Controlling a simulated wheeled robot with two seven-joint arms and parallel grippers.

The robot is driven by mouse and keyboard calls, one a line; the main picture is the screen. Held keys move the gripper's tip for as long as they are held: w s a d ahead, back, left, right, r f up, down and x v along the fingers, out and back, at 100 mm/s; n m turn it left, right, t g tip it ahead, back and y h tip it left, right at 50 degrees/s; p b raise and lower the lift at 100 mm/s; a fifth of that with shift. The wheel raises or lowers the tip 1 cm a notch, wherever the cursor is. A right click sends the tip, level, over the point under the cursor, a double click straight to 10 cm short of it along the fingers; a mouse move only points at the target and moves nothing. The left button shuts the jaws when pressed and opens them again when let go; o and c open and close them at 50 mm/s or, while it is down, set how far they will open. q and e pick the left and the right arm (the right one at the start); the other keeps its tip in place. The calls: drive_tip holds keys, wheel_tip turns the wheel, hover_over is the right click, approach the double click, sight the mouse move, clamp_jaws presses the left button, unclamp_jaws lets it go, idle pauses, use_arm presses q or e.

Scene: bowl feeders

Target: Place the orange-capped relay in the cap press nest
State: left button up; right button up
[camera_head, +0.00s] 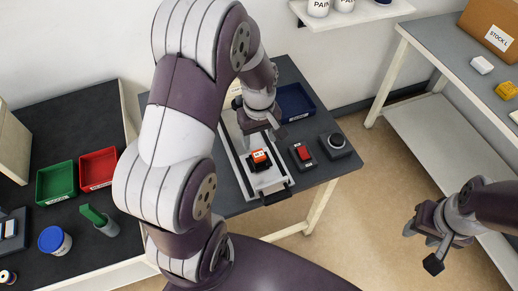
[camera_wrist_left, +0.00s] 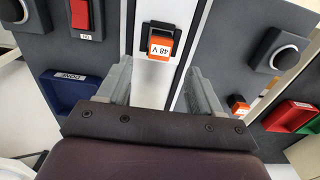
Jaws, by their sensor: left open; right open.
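The orange-capped relay (camera_head: 260,157) stands upright on the light plate of the cap press (camera_head: 250,183). In the left wrist view the relay (camera_wrist_left: 160,45) has a "48 V" label and dark parts around its base; how deep it sits in the nest cannot be told. My left gripper (camera_head: 260,122) is just behind and above the relay. In the left wrist view its two fingers (camera_wrist_left: 159,88) are open and empty, with the relay beyond their tips. A second orange-capped piece (camera_wrist_left: 239,106) shows at right in that view. My right gripper (camera_head: 425,240) is open and empty over the floor at right.
A red switch box (camera_head: 302,154) and a round-knob box (camera_head: 336,144) stand right of the press. A blue bin (camera_head: 295,102) is behind. Green (camera_head: 57,183) and red (camera_head: 98,168) trays are on the left bench. My left arm hides much of the middle.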

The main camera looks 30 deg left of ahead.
use_arm(q)
drive_tip(key=s+d+r+m+t, duration=0.1)
drive_tip(key=s+d+r+m, duration=0.4)
drive_tip(key=s+m, duration=0.3)
drive_tip(key=shift+s+d+m, duration=0.15)
drive_tip(key=shift+s+m, duration=0.25)
drive_tip(key=shift+m, duration=0.7)
